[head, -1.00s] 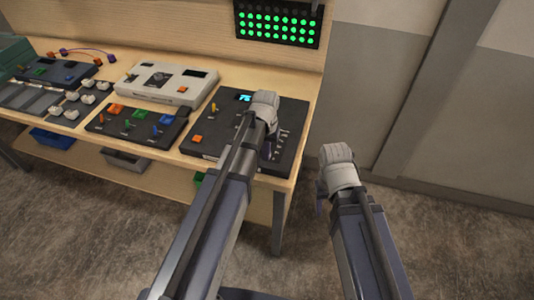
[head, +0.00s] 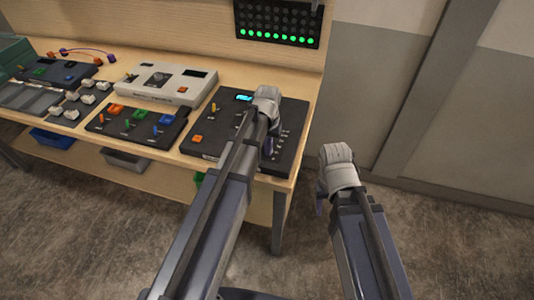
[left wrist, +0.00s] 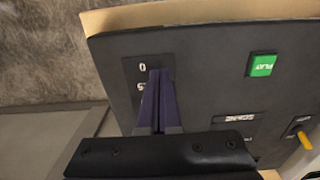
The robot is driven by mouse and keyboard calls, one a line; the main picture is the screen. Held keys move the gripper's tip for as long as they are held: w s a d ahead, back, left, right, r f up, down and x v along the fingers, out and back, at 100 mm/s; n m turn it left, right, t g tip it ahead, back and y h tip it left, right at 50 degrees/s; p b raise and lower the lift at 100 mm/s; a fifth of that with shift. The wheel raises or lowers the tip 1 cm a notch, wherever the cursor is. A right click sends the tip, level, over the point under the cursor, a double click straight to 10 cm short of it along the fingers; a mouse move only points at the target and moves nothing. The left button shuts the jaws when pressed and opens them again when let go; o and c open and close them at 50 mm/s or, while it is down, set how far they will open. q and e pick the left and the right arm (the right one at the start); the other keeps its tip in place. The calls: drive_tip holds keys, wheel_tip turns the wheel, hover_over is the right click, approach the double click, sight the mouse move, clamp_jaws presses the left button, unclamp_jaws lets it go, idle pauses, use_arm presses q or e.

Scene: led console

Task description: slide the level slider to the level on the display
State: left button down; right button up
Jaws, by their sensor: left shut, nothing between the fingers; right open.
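The black console (head: 225,137) stands at the right end of the table, with a small lit blue display (head: 243,97) whose reading is too small to tell. My left gripper (head: 267,149) is over the console's right part, shut and empty. In the left wrist view its fingers (left wrist: 158,100) point at a dark scale strip (left wrist: 133,72) with an upside-down 0 and another number partly covered. The slider knob is hidden behind the fingers; I cannot tell whether they touch it. My right gripper (head: 320,197) is open and empty, off the table to the right.
The LED panel (head: 278,25) on the back board has only its bottom row lit green. The console also has a green PLAY button (left wrist: 262,65) and a yellow toggle (left wrist: 304,140). A white device (head: 155,82) and a black switch box (head: 125,125) stand to the left.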

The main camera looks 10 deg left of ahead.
use_arm(q)
drive_tip(key=shift+w+d, duration=0.15)
drive_tip(key=shift+w, duration=3)
drive_tip(key=shift+s, duration=0.1)
drive_tip(key=shift+s+r+p, duration=0.5)
drive_tip(key=shift+s+p, duration=0.05)
drive_tip(key=shift+s, duration=0.05)
wheel_tip(320, 180, up, 7)
drive_tip(key=p, duration=0.7)
